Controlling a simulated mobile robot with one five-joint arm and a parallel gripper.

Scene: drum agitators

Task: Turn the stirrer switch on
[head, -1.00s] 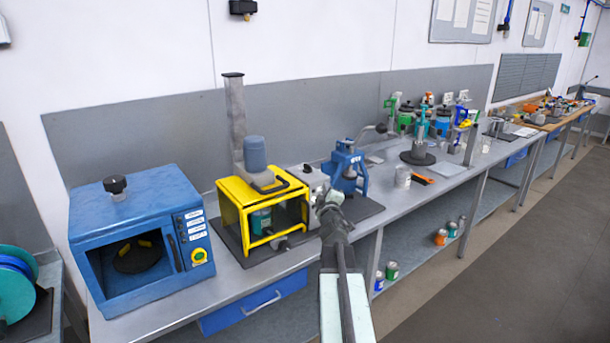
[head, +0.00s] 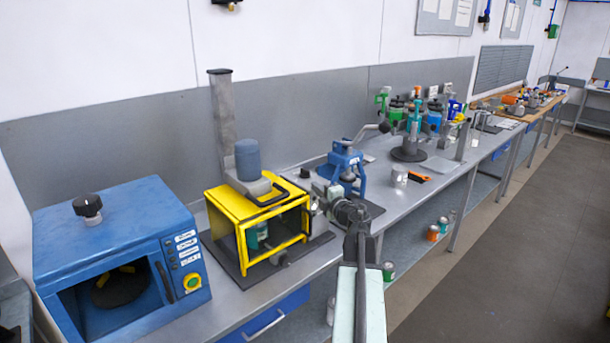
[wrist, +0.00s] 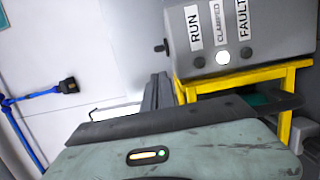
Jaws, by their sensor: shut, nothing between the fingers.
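The stirrer is a yellow-framed machine (head: 225,210) with a blue-grey motor (head: 248,158) on top, standing on the bench. Its grey control box (head: 298,178) is at its right side, partly hidden by my gripper. In the wrist view the box (wrist: 243,55) carries RUN, CLAMPED and FAULT labels; the lamp under CLAMPED is lit white, the other two are dark. A small black knob (wrist: 160,47) sticks out of its left side. My gripper (head: 322,193) is shut and empty, close to the box in the head view; contact cannot be told. Its fingertips are not clear in the wrist view.
A blue oven-like box (head: 115,235) stands left of the stirrer. A blue lever press (head: 345,165) stands just behind and right of my gripper. A can (head: 399,176) and an orange-handled tool (head: 420,178) lie further right. The grey floor on the right is clear.

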